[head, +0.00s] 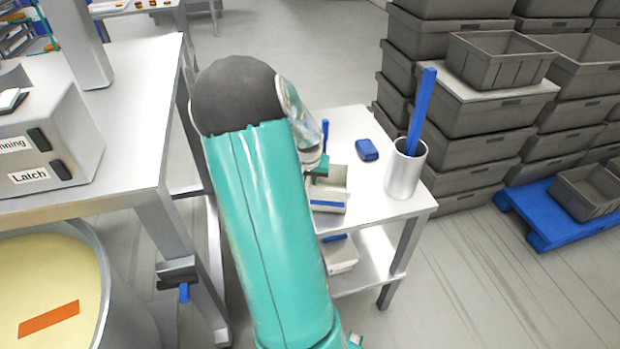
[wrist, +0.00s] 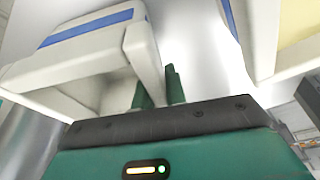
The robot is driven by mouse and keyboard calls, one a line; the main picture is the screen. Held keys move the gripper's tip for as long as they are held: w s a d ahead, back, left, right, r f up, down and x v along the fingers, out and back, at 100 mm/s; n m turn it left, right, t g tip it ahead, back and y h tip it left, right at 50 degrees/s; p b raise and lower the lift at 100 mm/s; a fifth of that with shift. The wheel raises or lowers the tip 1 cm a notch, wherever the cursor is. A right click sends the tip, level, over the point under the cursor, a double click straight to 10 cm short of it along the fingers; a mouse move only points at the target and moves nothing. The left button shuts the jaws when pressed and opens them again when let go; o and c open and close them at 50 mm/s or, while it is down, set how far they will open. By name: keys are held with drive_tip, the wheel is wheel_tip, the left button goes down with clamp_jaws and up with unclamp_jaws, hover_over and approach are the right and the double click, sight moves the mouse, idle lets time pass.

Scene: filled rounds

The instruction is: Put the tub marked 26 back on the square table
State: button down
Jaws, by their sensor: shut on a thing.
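A pale tub (head: 329,193) with a blue band shows at the small white table's left edge in the head view, partly behind my arm. In the wrist view the tub (wrist: 85,58) fills the upper left, tilted in the picture. My gripper (head: 317,170) is at its top in the head view. In the wrist view my gripper's green fingers (wrist: 159,88) are at the tub's wall, shut on it. No number is readable on it. The small white table (head: 345,125) has a squarish top; I cannot tell if the tub touches it.
A metal cup (head: 407,170) holding a blue bar (head: 422,105) and a blue block (head: 367,150) stand on the small table. Another pale tub (head: 342,258) is at its lower shelf. A larger table (head: 135,70) is left, a round vat (head: 95,275) below it, and grey crates (head: 490,120) right.

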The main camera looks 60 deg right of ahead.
drive_tip(key=shift+f, duration=0.2)
drive_tip(key=c, duration=1.4)
unclamp_jaws()
drive_tip(key=shift+c, duration=0.2)
drive_tip(key=shift+r, duration=0.1)
drive_tip(key=v, duration=1.2)
drive_tip(key=shift+r, duration=0.15)
drive_tip(key=w+a+r+n+t+y, duration=0.1)
drive_tip(key=w+a+r+n, duration=0.15)
drive_tip(key=a, duration=0.45)
drive_tip(key=w+a+r+n+t+y, duration=0.1)
drive_tip(key=w+a+r, duration=0.15)
drive_tip(key=a, duration=0.45)
drive_tip(key=w+a+r+n+t+y, duration=0.1)
drive_tip(key=w+a+r+n, duration=0.15)
drive_tip(key=a, duration=0.55)
drive_tip(key=s+a+r+n, duration=0.2)
drive_tip(key=s+a+n, duration=0.1)
drive_tip(key=a, duration=0.8)
drive_tip(key=s+a+r+n+t, duration=0.1)
drive_tip(key=s+a+n, duration=0.3)
drive_tip(key=a, duration=0.7)
drive_tip(key=shift+s+r+n, duration=0.3)
drive_tip(key=shift+s+r, duration=0.1)
drive_tip(key=shift+r, duration=0.15)
